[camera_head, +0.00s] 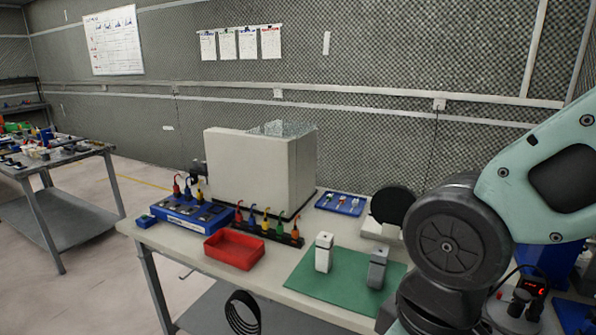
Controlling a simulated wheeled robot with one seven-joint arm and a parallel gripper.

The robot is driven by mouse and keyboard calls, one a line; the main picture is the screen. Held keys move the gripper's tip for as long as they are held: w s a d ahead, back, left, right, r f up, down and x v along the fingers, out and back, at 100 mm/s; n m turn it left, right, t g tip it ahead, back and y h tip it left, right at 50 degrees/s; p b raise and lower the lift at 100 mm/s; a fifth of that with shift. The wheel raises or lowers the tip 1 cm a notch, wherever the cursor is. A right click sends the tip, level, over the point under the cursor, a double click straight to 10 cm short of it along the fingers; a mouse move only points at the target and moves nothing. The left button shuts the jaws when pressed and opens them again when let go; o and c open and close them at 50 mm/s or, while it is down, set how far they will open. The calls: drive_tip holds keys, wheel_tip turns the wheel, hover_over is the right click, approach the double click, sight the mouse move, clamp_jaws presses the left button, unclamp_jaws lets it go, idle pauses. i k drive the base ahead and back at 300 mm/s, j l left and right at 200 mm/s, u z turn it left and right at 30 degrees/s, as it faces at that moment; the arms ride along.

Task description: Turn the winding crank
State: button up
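I cannot pick out a winding crank for certain. A black round disc (397,200) stands upright on a pale base (376,232) at the back right of the near table, and no handle can be made out on it. My arm fills the right foreground and covers part of the table there. My gripper is not in view, so I cannot tell where it is relative to any crank.
The near table (190,243) holds a large pale box (250,170), a red tray (234,249), a blue tray (340,204), and a green mat (325,285) bearing a white block (323,254) and a grey block (377,270). Another table (75,152) stands left across open floor.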

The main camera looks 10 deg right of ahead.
sight(512, 314)
drive_tip(key=l+z, duration=0.15)
drive_tip(key=z, duration=0.2)
drive_tip(key=l+z, duration=0.15)
drive_tip(key=z, duration=0.2)
drive_tip(key=l+z, duration=0.15)
drive_tip(key=z, duration=0.2)
